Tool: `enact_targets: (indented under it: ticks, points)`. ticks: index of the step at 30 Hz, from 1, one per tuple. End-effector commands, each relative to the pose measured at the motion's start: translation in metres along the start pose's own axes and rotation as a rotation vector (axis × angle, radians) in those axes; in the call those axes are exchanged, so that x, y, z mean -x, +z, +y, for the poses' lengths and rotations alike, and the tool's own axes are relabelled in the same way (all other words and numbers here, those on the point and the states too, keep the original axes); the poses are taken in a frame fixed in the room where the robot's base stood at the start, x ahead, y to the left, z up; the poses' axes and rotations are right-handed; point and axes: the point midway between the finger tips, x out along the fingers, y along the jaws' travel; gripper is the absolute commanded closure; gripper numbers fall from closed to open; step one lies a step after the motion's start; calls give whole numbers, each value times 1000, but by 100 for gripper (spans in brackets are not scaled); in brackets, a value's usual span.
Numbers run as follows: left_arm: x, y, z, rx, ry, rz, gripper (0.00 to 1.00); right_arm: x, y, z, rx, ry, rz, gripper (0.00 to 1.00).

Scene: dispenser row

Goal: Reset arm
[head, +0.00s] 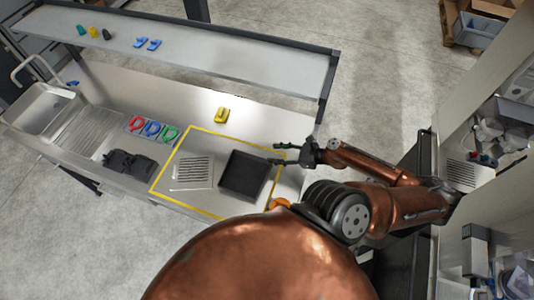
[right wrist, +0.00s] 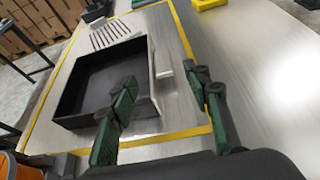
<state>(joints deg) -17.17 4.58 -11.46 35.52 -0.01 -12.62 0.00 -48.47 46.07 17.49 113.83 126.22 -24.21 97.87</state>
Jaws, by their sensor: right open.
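My right gripper (head: 283,154) is open and empty at the right edge of the yellow-outlined area on the bench. In the right wrist view its two green-padded fingers (right wrist: 158,103) stand apart, near a black open tray (right wrist: 75,93). The same black tray (head: 229,178) lies inside the yellow outline in the head view, left of the gripper, and looks empty. My left gripper does not show.
A slotted plate (head: 193,172) lies left of the tray. A yellow block (head: 222,115) stands behind the outline. Red, blue and green rings (head: 153,129) and a dark object (head: 129,162) lie farther left, near a sink (head: 38,110). A raised shelf (head: 230,62) runs behind.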

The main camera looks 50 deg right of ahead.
Motion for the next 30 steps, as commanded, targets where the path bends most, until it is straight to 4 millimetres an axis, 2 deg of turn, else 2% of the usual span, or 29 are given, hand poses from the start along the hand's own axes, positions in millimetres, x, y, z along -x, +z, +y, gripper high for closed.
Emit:
enact_targets:
  ticks: [6, 23, 26, 30]
  points:
    - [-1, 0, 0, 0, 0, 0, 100, 11, 1, 0, 1, 0, -1, 56]
    - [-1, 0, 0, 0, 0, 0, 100, 11, 1, 0, 1, 0, 0, 56]
    - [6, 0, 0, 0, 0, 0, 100, 14, 7, 0, 1, 0, -1, 56]
    - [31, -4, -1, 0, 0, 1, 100, 24, 31, 0, 2, 0, -2, 56]
